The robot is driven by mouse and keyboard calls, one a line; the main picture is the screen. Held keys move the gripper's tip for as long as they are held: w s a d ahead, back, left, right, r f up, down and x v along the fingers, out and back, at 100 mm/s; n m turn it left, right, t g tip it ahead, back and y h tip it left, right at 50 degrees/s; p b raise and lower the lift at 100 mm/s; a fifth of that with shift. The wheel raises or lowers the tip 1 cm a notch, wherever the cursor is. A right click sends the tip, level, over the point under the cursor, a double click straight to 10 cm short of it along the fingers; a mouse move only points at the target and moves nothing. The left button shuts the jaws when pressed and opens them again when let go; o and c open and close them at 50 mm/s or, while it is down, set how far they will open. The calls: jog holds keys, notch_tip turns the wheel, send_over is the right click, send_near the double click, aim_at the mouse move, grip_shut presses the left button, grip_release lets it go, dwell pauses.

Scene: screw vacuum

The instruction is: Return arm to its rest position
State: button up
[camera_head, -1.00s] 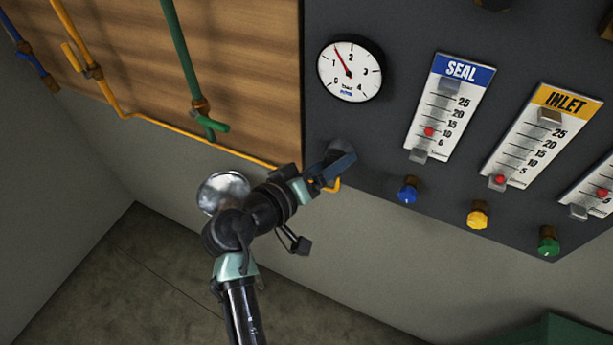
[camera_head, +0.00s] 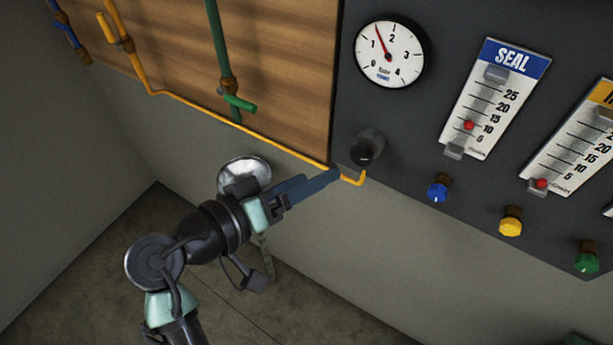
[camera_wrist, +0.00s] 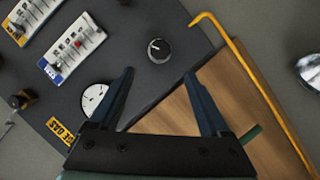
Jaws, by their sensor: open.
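My arm reaches up from the bottom of the head view. My gripper (camera_head: 333,178) is just left of and below the black knob (camera_head: 367,148) on the dark panel, and looks apart from it. In the wrist view my gripper (camera_wrist: 160,74) is open, its two dark blue fingers spread with nothing between them. The black knob (camera_wrist: 158,49) shows beyond the fingertips there, with a white pointer mark.
The dark panel (camera_head: 400,185) carries a round gauge (camera_head: 389,54), a SEAL meter (camera_head: 493,100) and blue, yellow and green knobs. A yellow pipe (camera_head: 245,132) runs along the wooden board. A round silver object (camera_head: 243,174) is behind my arm. Floor space shows below.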

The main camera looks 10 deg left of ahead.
jog(key=w+d+r+m+t+y, duration=0.1)
jog(key=w+r+t+y, duration=0.2)
jog(key=r, duration=0.7)
jog(key=w+d+r+t+y, duration=0.2)
jog(key=w+r+t, duration=0.15)
jog(key=r, duration=0.55)
jog(key=s+d+r+t+y, duration=0.1)
jog(key=s+r+t, duration=0.2)
jog(key=r, duration=0.5)
jog(key=s+d+r+m+t+y, duration=0.1)
jog(key=s+r, duration=0.3)
jog(key=r, duration=0.4)
jog(key=s+d+r+t+y, duration=0.1)
jog(key=s+d+r+t, duration=0.2)
jog(key=r, duration=0.6)
jog(key=shift+s+t, duration=0.6)
jog(key=shift+t, duration=0.25)
jog(key=shift+f, duration=0.1)
